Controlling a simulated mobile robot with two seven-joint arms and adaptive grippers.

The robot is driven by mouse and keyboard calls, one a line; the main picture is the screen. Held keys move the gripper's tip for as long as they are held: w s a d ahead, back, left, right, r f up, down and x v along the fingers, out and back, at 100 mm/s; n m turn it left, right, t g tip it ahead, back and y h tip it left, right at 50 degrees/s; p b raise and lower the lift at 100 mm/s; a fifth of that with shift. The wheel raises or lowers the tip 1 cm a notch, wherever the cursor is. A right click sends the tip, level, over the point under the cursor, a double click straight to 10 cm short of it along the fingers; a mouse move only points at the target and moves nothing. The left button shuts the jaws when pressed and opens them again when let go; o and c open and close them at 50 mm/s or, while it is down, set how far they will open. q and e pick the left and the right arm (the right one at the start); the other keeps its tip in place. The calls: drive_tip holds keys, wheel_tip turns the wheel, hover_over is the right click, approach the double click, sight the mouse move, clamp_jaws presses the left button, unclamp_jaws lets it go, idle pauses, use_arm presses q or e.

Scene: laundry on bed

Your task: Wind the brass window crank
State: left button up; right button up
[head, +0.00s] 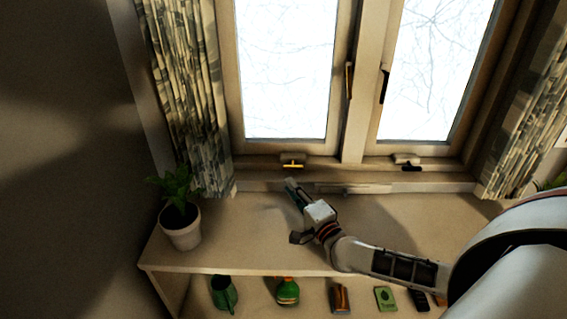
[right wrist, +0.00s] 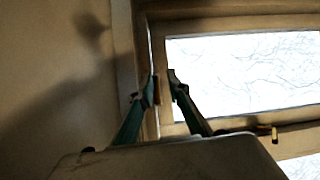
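The brass window crank (head: 292,165) sits on a pale housing on the lower frame of the left window. My right gripper (head: 290,184) reaches over the shelf top, its fingertips just below the crank in the head view. In the right wrist view its two fingers (right wrist: 163,85) stand apart with a gap between the tips. I cannot clearly make out the crank there; the fingers and shadow may hide it. I see nothing held. My left gripper is not in view.
A potted plant (head: 181,222) stands on the shelf top (head: 235,245) at left. A black crank (head: 411,167) is under the right window. A brass latch (head: 349,80) is on the window's side frame. Curtains hang at both sides. Several small items stand on the lower shelf.

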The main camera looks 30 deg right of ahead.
sight(294, 169)
drive_tip(key=d+m, duration=0.1)
drive_tip(key=w+d+m+h, duration=0.1)
drive_tip(key=d, duration=0.1)
drive_tip(key=w+d+f+m+h, duration=0.1)
drive_tip(key=d, duration=0.1)
drive_tip(key=shift+w+d+g, duration=0.15)
drive_tip(key=shift+d+g, duration=0.05)
drive_tip(key=shift+g, duration=0.2)
drive_tip(key=w, duration=0.4)
drive_tip(key=w+d, duration=0.1)
drive_tip(key=w, duration=0.2)
drive_tip(key=shift+w+r, duration=0.1)
clamp_jaws()
